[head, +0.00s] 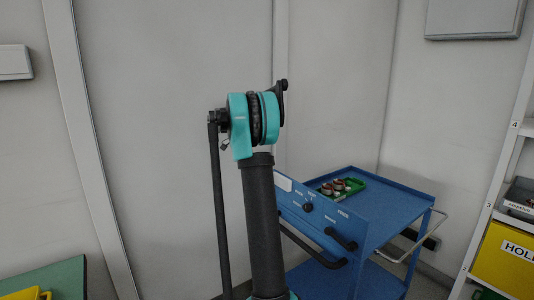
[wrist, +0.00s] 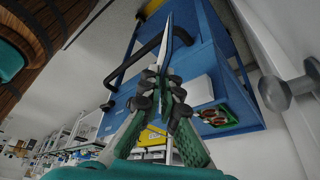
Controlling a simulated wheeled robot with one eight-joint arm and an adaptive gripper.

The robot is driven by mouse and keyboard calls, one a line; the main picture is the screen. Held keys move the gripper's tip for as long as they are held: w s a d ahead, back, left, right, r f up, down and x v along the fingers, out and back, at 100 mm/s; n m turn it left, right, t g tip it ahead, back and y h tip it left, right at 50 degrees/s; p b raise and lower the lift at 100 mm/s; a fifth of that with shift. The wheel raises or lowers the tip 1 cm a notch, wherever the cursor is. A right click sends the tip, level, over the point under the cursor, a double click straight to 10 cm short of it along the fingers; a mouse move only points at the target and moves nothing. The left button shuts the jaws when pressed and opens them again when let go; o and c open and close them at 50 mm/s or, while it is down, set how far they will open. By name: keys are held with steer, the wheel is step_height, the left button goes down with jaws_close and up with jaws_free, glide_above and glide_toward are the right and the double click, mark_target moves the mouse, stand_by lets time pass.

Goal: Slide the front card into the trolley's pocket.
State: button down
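The blue trolley (head: 390,205) stands right of my arm in the head view, with a white card or label (head: 283,183) at the upper left of its front panel. In the wrist view the trolley (wrist: 205,45) is above and right of my gripper (wrist: 163,80). The green-padded fingers converge. A thin pale sliver (wrist: 164,42) runs up from between the tips; I cannot tell whether it is a card seen edge-on and gripped. A white flat rectangle (wrist: 198,92) shows just right of the fingers. The pocket is not clearly distinguishable. My gripper is hidden in the head view.
The panel bears a black knob (head: 308,207) and black handles; one handle (wrist: 132,62) shows left of the fingers. A green tray with red parts (head: 341,187) sits on the trolley top. A shelf with a yellow bin (head: 506,258) stands at right.

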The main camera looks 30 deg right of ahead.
steer(key=s+d+r+m+g+y, duration=0.1)
steer(key=s+d+r+m+y, duration=0.3)
steer(key=r+m, duration=0.4)
steer(key=w+d+f+n+h, duration=0.1)
steer(key=d+f, duration=0.1)
steer(key=d, duration=0.5)
steer(key=shift+w+d, duration=0.15)
steer(key=shift+d, duration=0.2)
steer(key=shift+w, duration=0.2)
stand_by(0.6)
steer(key=shift+f, duration=2.1)
steer(key=shift+f, duration=0.3)
steer(key=shift+f, duration=0.4)
